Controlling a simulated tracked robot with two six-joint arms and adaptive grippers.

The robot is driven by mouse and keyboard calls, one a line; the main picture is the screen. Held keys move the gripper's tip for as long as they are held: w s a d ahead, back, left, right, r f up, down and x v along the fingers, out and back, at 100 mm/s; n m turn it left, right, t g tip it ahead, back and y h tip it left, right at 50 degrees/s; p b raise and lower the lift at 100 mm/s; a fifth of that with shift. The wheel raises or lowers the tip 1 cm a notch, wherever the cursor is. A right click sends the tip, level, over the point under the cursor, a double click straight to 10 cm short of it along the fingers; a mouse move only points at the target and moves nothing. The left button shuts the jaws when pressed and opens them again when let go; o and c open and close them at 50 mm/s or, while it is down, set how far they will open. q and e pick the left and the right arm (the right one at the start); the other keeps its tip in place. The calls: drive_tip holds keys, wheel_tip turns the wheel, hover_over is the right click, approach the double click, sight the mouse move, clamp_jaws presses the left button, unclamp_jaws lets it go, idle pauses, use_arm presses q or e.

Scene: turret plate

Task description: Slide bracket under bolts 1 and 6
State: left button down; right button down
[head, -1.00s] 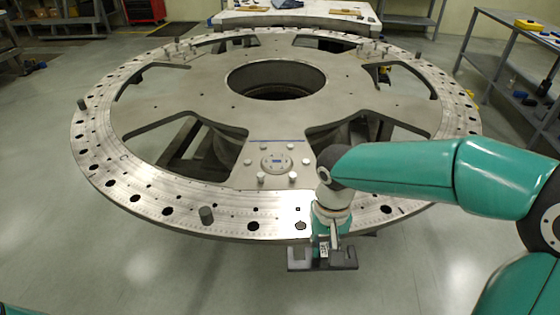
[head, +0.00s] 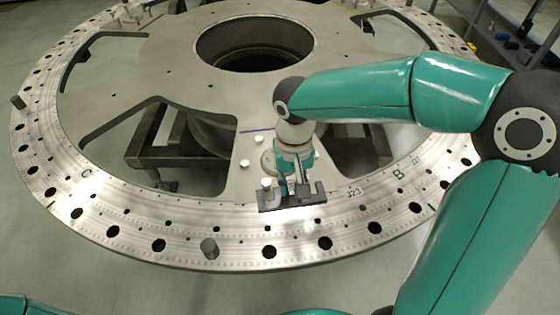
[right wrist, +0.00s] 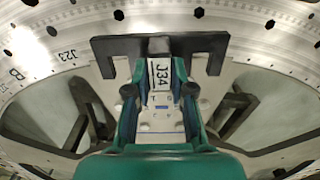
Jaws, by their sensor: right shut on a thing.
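My right gripper (head: 291,184) is shut on the dark U-shaped bracket (head: 310,197), over the near rim of the turret plate (head: 180,222). In the right wrist view the bracket (right wrist: 205,42) lies across the fingertips, a white J34 tag between the fingers. Its two prongs point toward the hub. My gripper hides other bolts, and I cannot read bolt numbers. I cannot tell whether the bracket touches the plate. My left gripper is out of view.
Large cutouts flank the near spoke. A shelf unit (head: 515,40) stands at the back right. The rim beside the bracket is largely clear.

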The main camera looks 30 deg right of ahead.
drive_tip(key=shift+w+f, duration=0.1)
drive_tip(key=shift+w, duration=0.1)
drive_tip(key=shift+f, duration=0.1)
drive_tip(key=shift+s+d+f+b, duration=0.1)
drive_tip(key=shift+f+b, duration=0.35)
drive_tip(key=shift+b, duration=0.15)
wheel_tip(320, 180, down, 2)
drive_tip(key=shift+f+b, duration=0.2)
drive_tip(key=shift+b, duration=0.7)
wheel_tip(320, 180, down, 3)
drive_tip(key=b, duration=0.2)
drive_tip(key=shift+f+b, duration=0.1)
drive_tip(key=shift+b, duration=0.2)
drive_tip(key=shift+w+d+r+p, duration=0.2)
drive_tip(key=shift+w+r+p, duration=0.15)
drive_tip(key=shift+w+p, duration=0.15)
drive_tip(key=shift+w+d+f, duration=0.1)
drive_tip(key=shift+w+d, duration=0.2)
drive_tip(key=shift+w, duration=0.3)
drive_tip(key=shift+w, duration=0.2)
